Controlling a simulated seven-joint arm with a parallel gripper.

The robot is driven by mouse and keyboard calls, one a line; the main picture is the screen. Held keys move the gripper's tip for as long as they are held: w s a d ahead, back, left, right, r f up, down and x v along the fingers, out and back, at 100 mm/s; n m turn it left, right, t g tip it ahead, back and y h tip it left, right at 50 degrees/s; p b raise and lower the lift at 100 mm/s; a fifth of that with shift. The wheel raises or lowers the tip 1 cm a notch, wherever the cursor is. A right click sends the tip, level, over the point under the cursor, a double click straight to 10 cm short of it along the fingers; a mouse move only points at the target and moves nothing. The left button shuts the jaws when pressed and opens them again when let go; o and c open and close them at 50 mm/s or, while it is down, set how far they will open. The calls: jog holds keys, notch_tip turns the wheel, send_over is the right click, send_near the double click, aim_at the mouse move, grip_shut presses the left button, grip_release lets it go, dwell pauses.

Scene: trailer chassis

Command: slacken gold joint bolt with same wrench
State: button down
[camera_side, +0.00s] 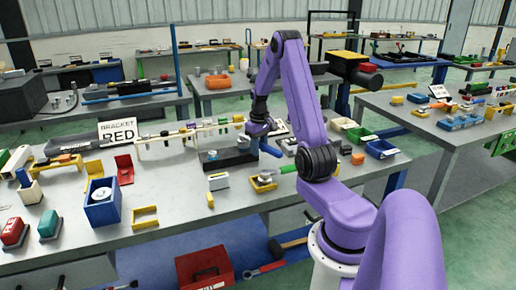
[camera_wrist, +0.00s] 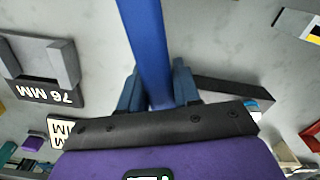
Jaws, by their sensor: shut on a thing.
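My gripper (camera_wrist: 157,92) is shut on a long blue bar (camera_wrist: 147,40), which looks like the wrench's handle. The bar runs from between the fingers out past the top edge of the wrist view, so its working end is hidden there. In the side view my gripper (camera_side: 259,128) is low over the middle of the grey workbench, beside a black block (camera_side: 232,158). A short blue piece (camera_side: 270,149) shows just below it, apparently the same bar. I cannot pick out the gold joint bolt in either view.
A grey fixture (camera_wrist: 62,63) with a "76 MM" plate lies left in the wrist view; a dark block (camera_wrist: 232,91) lies close right of the fingers. A BRACKET RED sign (camera_side: 118,132), a blue bin (camera_side: 102,205) and yellow trays crowd the bench.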

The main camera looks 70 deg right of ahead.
jog(key=shift+s+d+n, duration=0.1)
jog(key=shift+d+n, duration=0.25)
jog(key=shift+n, duration=0.15)
jog(key=shift+a+r+m, duration=0.1)
jog(key=shift+a+m, duration=0.1)
jog(key=shift+m, duration=0.1)
dwell(0.4)
jog(key=shift+r, duration=2.95)
jog(key=w+a+f+n, duration=0.1)
jog(key=w+a, duration=0.1)
jog(key=a, duration=0.6)
jog(key=w+a+f+n, duration=0.1)
jog(key=w+a, duration=0.1)
jog(key=a, duration=0.7)
jog(key=w+a+f+n, duration=0.1)
jog(key=w+a+f, duration=0.1)
jog(key=a, duration=0.7)
jog(key=shift+w+a, duration=0.1)
jog(key=shift+a, duration=0.15)
jog(key=s+a+f+n, duration=0.1)
jog(key=s+a, duration=0.2)
jog(key=a, duration=0.6)
jog(key=shift+s+a+f, duration=0.15)
jog(key=shift+s+a, duration=0.1)
jog(key=shift+s, duration=0.15)
